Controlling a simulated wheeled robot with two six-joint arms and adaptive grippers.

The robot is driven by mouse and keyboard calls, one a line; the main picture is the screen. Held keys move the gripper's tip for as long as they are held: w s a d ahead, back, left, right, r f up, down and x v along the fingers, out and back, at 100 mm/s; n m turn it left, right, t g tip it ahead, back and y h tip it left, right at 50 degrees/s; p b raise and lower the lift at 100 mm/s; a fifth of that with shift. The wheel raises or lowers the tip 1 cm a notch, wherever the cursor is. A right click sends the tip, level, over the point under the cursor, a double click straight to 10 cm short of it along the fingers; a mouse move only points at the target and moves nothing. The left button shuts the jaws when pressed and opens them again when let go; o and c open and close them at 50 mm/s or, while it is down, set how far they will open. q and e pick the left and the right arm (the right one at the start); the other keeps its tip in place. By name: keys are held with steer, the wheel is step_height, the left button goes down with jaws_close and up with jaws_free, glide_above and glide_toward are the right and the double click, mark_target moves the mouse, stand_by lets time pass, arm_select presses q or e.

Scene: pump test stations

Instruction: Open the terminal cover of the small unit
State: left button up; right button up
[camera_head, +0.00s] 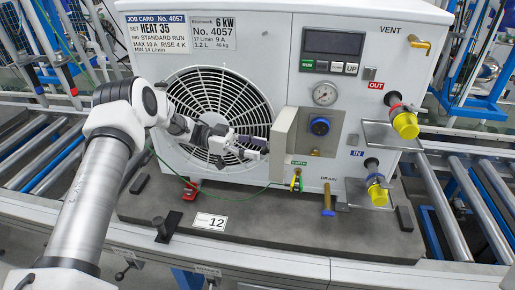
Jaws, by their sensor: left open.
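The white pump unit (236,40) stands on a dark grey base plate, with a round fan grille at its left and a 6 kW label. A pale, boxy cover (284,132) juts from its front, just right of the grille. I cannot tell for sure whether this cover is open or shut. Right of it a metal panel (327,142) carries a blue knob. My left gripper (262,148) is open in front of the grille. Its fingertips are close to the cover's left side; I see nothing between them, and contact is unclear. My right gripper is not in view.
A green wire (214,197) runs from the grille area to the earth terminal (297,182). Yellow-capped ports (405,123) stick out at the right. A blue-handled drain valve (328,202) sits low in front. Roller conveyors (440,208) lie on both sides.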

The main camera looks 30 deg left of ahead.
arm_select(q)
steer(key=s+a, duration=0.1)
steer(key=a, duration=1)
steer(key=shift+s, duration=0.3)
